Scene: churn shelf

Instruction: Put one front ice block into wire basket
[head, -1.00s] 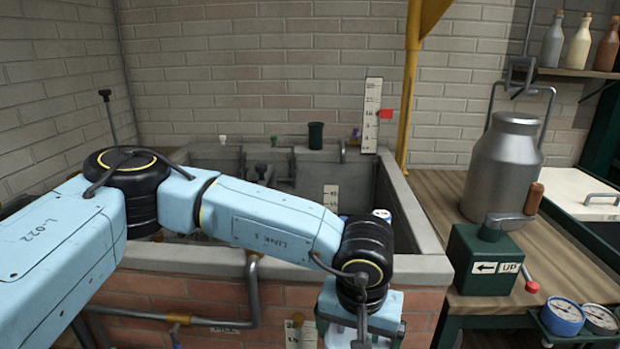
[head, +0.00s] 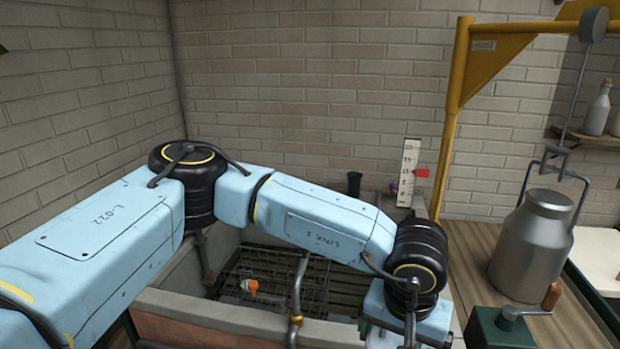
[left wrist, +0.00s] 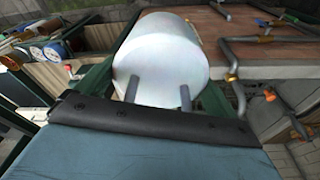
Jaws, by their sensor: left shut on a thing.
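My left gripper (left wrist: 158,93) is shut on a pale, whitish, rounded block (left wrist: 160,52), which looks like the ice block. The block fills the upper middle of the left wrist view, with the two grey fingers against its near side. In the head view my left arm reaches across to the lower right, and its fingers and the block are below the picture. The wire basket (head: 312,283) lies down inside the walled trough, left of my left wrist, partly hidden by a pipe and my arm. My right gripper is not in view.
The trough's front rim (head: 225,316) and an upright pipe (head: 298,285) stand between me and the basket. An orange and white fitting (head: 249,286) shows by the basket. A metal churn (head: 532,245) and a green box (head: 497,330) stand on the right bench. A yellow post (head: 446,165) rises behind.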

